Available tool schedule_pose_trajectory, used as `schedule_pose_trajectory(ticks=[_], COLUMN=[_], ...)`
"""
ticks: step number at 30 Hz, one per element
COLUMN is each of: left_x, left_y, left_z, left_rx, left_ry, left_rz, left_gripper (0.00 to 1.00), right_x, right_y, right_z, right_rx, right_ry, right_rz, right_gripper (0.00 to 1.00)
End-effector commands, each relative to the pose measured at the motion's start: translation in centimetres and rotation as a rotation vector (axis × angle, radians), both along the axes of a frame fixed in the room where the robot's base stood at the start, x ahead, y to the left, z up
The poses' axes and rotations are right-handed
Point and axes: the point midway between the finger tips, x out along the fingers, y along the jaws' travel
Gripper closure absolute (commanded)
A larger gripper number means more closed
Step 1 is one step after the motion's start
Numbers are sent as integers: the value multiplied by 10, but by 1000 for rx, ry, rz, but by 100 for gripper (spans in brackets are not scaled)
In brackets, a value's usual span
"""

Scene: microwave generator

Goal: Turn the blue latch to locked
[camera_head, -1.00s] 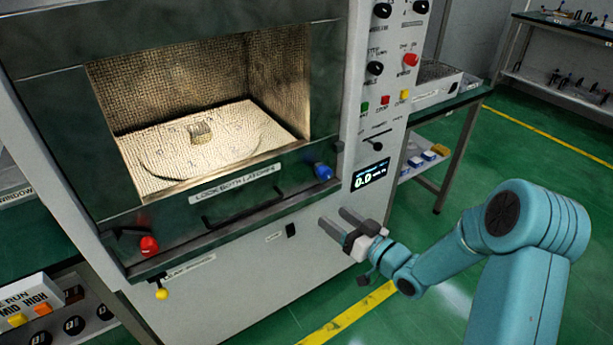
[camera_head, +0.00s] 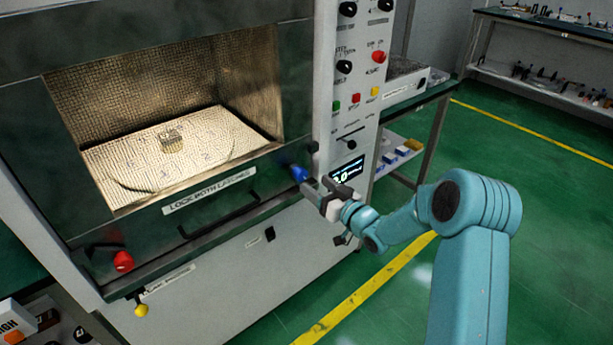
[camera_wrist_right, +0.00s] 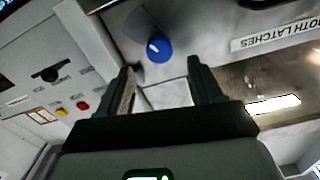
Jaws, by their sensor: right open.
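The blue latch (camera_head: 299,173) is a knob at the lower right of the chamber front in the head view. It also shows in the right wrist view (camera_wrist_right: 158,49), ahead of the fingers. My right gripper (camera_head: 314,187) is open and right beside the latch in the head view. In the right wrist view my right gripper (camera_wrist_right: 160,80) has its two fingers apart with nothing between them, and the latch lies just beyond their tips. I cannot tell whether they touch it. My left gripper is not in view.
A red latch (camera_head: 123,261) is at the lower left of the front. A dark handle bar (camera_head: 220,215) runs between the latches, under the "lock both latches" label (camera_head: 210,188). The display (camera_head: 347,170) and control panel are to the right. A yellow knob (camera_head: 141,309) is low left.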

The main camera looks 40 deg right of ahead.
Motion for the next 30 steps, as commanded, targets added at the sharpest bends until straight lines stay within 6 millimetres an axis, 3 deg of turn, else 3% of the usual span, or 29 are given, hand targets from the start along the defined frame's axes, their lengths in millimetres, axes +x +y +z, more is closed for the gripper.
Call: schedule_pose_trajectory(ticks=[3, 7, 19, 20, 24, 25, 30], left_x=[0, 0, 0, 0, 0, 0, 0], left_y=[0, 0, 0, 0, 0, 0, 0], left_z=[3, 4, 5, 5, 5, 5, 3], left_rx=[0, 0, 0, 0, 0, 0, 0], left_ry=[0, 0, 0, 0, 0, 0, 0], left_rz=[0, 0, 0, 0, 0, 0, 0], left_gripper=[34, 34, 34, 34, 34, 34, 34], right_x=[25, 43, 52, 52, 52, 52, 52], right_y=[3, 4, 5, 5, 5, 5, 5], right_z=[1, 0, 0, 0, 0, 0, -1], right_rx=[1, 0, 1, 1, 1, 1, -4], right_ry=[-2, 0, 0, 0, 0, 0, -1], right_rz=[4, 3, 1, 1, 1, 1, 2], right_gripper=[34, 34, 34, 41, 87, 91, 91])
